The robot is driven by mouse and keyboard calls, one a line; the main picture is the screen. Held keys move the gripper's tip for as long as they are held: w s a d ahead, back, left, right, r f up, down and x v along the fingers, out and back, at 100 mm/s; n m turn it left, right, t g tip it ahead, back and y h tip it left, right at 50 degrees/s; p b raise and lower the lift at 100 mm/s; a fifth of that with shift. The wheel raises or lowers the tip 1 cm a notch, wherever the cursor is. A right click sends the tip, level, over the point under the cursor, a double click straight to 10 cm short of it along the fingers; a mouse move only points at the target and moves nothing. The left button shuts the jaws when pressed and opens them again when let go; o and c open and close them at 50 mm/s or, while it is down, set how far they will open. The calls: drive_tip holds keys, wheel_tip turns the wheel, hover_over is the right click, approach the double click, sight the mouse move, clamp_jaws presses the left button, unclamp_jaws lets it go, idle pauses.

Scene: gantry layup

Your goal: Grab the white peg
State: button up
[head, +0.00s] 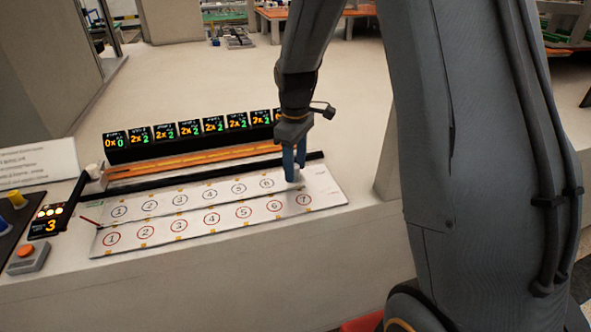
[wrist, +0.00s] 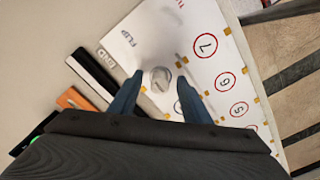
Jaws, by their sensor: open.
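The white peg (wrist: 160,77) stands on the white numbered board (head: 165,228) and shows in the wrist view between my two blue fingers, near their tips. My gripper (wrist: 159,84) is open, with one finger on each side of the peg; I cannot tell whether either finger touches it. In the head view my gripper (head: 294,166) points down over the right end of the board's upper row, beyond circle 6. There the fingers partly hide the peg (head: 292,177).
A row of small black displays (head: 182,134) and an orange rail (head: 195,159) stand behind the board. At the left are a yellow peg (head: 17,199), a counter display (head: 47,220) and a box with an orange button (head: 27,258). The board's numbered circles look empty.

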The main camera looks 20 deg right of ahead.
drive_tip(key=shift+f, duration=0.5)
drive_tip(key=c, duration=1)
